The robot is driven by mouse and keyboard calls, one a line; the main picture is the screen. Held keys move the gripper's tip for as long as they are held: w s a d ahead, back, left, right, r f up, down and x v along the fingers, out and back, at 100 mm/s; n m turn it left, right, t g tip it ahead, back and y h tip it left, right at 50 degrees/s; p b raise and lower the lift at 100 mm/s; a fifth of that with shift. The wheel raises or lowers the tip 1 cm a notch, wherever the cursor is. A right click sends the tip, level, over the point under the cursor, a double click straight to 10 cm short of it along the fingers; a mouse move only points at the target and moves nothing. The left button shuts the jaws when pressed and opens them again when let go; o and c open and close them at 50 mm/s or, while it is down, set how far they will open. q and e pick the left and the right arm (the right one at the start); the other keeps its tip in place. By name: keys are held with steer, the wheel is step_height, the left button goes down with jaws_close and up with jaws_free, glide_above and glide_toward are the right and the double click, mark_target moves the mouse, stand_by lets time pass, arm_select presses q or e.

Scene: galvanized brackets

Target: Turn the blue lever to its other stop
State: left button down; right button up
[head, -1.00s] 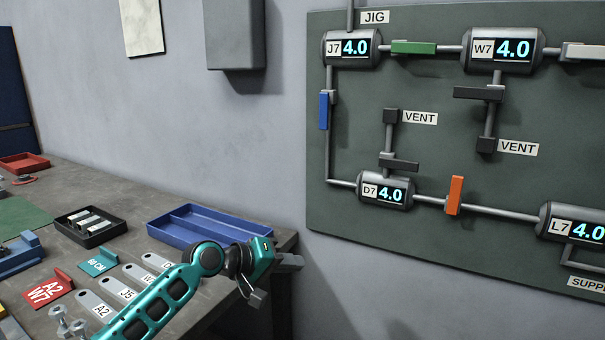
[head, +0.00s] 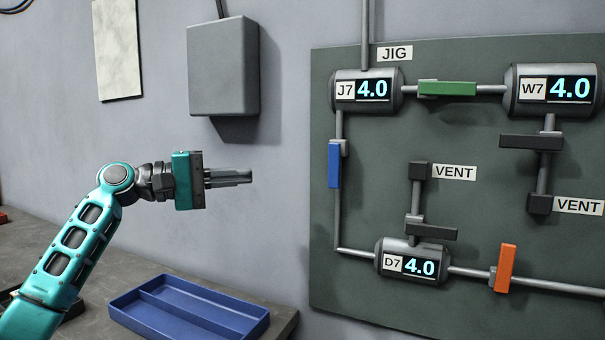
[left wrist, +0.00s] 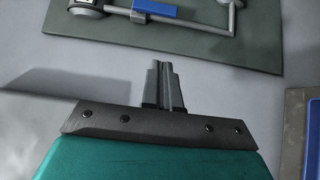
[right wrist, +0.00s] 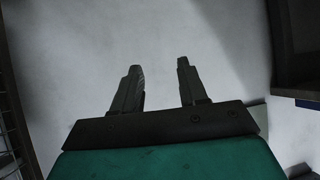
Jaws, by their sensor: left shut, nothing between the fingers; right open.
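The blue lever (head: 334,166) is upright on the vertical pipe between tanks J7 and D7, at the left of the green board; it lies along that pipe. It also shows in the left wrist view (left wrist: 156,9), near the top edge. My left gripper (head: 250,176) is shut and empty, pointing right in front of the wall, left of the blue lever and apart from it. Its closed fingers (left wrist: 164,84) show in the left wrist view. My right gripper (right wrist: 158,80) is open and empty in its own wrist view and is not seen in the head view.
The dark green board (head: 322,270) also carries a green lever (head: 447,89), an orange lever (head: 505,268) and black vent levers. Displays on J7, W7 and D7 read 4.0. A grey wall box (head: 222,68) hangs above my left gripper. A blue tray (head: 187,310) lies on the bench below.

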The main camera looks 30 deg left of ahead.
arm_select(q)
steer(key=p, duration=0.2)
glide_toward(335, 166)
steer(key=shift+w+d+f, duration=0.85)
steer(key=shift+w+d, duration=0.35)
steer(key=shift+w, duration=1.6)
arm_select(e)
steer(key=shift+s+d+r, duration=0.35)
steer(key=shift+d, duration=0.25)
